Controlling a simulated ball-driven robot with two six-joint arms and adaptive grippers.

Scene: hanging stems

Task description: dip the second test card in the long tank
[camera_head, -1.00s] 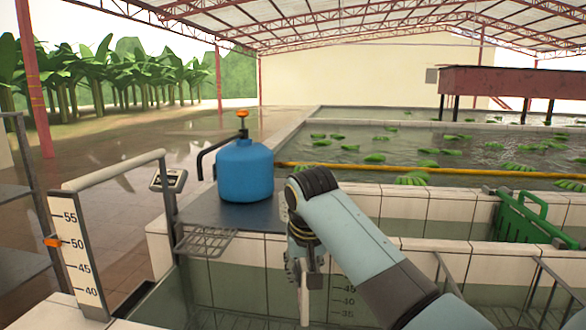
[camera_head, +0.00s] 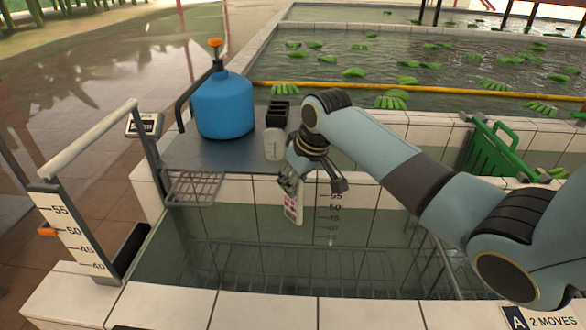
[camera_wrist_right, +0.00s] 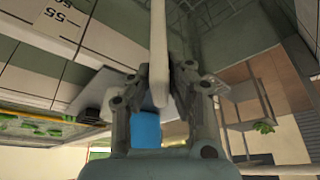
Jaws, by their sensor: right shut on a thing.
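My right gripper (camera_head: 290,184) is shut on a white test card (camera_head: 293,208) with dark and pinkish marks. The card hangs down, slightly tilted, in front of the tiled back wall of the near tank (camera_head: 265,308). I cannot tell whether its lower end touches the water. In the right wrist view the card (camera_wrist_right: 158,60) shows edge-on as a pale strip between the fingers (camera_wrist_right: 158,95). A second tank (camera_head: 262,48), with floating green bananas, lies behind. The pictures do not settle which tank is the long one. My left gripper is out of view.
A blue canister (camera_head: 224,106) stands on a dark shelf (camera_head: 190,150) beside a pale cup (camera_head: 275,144) and a black holder (camera_head: 277,112). A wire rack (camera_head: 194,188) juts from the shelf. A level gauge (camera_head: 72,232) and rail (camera_head: 90,140) stand left. A green crate (camera_head: 490,150) is right.

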